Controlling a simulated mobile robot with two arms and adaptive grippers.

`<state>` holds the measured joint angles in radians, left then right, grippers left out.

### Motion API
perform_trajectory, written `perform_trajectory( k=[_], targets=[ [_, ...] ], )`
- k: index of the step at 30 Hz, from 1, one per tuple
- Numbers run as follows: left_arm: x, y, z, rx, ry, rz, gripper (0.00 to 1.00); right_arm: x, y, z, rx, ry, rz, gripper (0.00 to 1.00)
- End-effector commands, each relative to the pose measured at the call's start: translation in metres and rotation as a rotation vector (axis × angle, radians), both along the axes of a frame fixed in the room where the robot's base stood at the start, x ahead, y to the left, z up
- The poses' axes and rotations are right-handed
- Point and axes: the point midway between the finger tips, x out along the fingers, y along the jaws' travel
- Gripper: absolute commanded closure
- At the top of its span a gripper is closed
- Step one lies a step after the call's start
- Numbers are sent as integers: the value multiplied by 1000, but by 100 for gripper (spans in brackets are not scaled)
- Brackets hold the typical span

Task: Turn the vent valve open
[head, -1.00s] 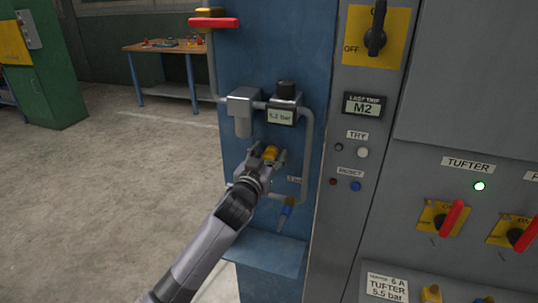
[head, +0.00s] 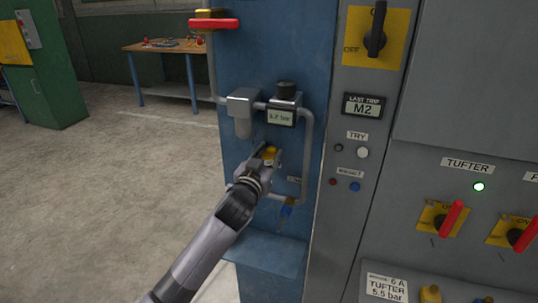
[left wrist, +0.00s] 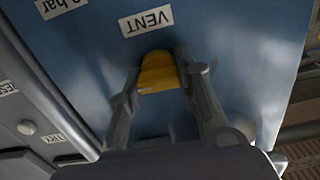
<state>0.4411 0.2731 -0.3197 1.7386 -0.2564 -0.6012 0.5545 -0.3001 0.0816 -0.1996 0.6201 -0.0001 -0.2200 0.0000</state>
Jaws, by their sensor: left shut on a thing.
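The vent valve's yellow knob (head: 269,152) is on the blue panel below the pressure display. In the left wrist view the yellow knob (left wrist: 159,72) sits just below a white VENT label (left wrist: 146,21). My left gripper (head: 267,159) is shut on this knob, with one finger on each side of it. The fingers cover the knob's sides, and its base is hidden. The pressure display (head: 280,118) shows a reading in bar, too small to read surely. My right gripper is not in view.
Grey pipes (head: 308,150) loop around the knob. The grey cabinet (head: 335,225) with switches stands to the right. Open floor (head: 110,200) lies to the left.

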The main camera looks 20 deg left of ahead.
Motion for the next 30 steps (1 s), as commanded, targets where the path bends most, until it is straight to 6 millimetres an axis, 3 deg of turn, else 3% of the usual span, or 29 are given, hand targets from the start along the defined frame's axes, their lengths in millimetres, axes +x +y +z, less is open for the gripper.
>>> perform_trajectory(
  k=[8,30],
  targets=[
    [0,-1,2,165,-4,-1,97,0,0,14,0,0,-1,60],
    [0,-4,-1,864,-28,-1,97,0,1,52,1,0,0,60]
  ],
)
